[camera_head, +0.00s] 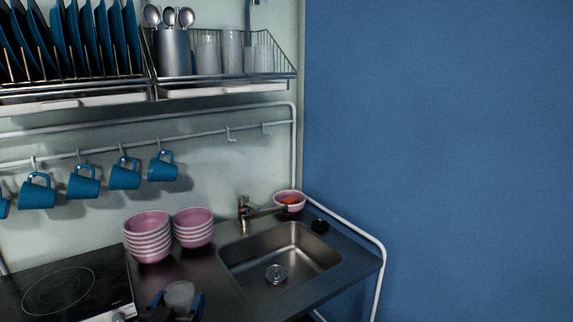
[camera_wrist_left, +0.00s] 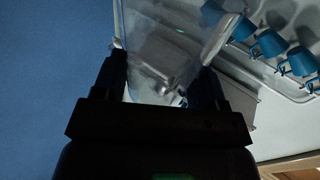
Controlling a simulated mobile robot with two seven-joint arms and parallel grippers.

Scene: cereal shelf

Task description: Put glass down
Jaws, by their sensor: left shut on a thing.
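A clear glass (camera_head: 180,293) shows at the bottom of the head view, low over the dark counter (camera_head: 190,262) between the hob and the sink. My left gripper (camera_head: 178,304) is shut on it, one finger on each side. In the left wrist view the glass (camera_wrist_left: 160,45) is large and see-through between the dark fingers of the left gripper (camera_wrist_left: 160,85). I cannot tell whether the glass touches the counter; its lower part is hidden. My right gripper is not in view.
Two stacks of pink bowls (camera_head: 148,240) stand behind the glass. The sink (camera_head: 280,258) with its tap (camera_head: 243,212) is to the right, the hob (camera_head: 60,292) to the left. Blue mugs (camera_head: 83,183) hang above. A wire rack (camera_head: 275,62) holds glasses (camera_head: 207,52) and a cutlery holder (camera_head: 174,52).

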